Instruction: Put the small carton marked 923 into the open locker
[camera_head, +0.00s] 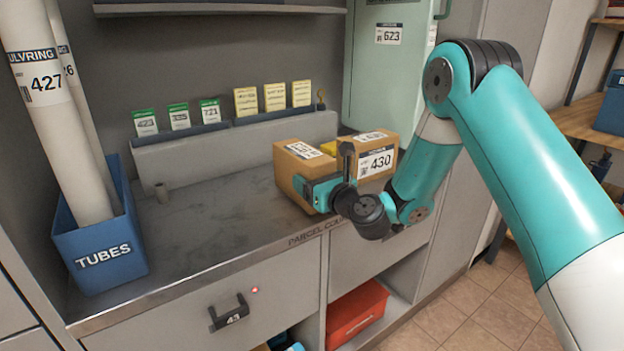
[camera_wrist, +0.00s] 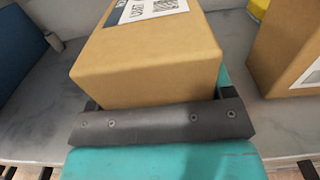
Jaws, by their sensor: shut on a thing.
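A small brown carton (camera_head: 296,172) stands on the counter (camera_head: 215,225), with a white label on its top that I cannot read clearly. My gripper (camera_head: 318,193) is shut on this carton from its near side. In the wrist view the carton (camera_wrist: 150,65) fills the space in front of the dark gripper bar, with part of its label showing upside down. I cannot tell whether its underside touches the counter. A teal locker door (camera_head: 378,75) marked 623 stands upright at the back right. I cannot see into a locker behind it.
A carton marked 430 (camera_head: 376,163) stands close to the right. A yellow thing (camera_head: 328,147) shows between the cartons. A blue TUBES bin (camera_head: 105,255) stands left. A ledge with several cards (camera_head: 225,145) runs behind. Drawer handle 43 (camera_head: 230,313) sticks out below. The counter's middle is clear.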

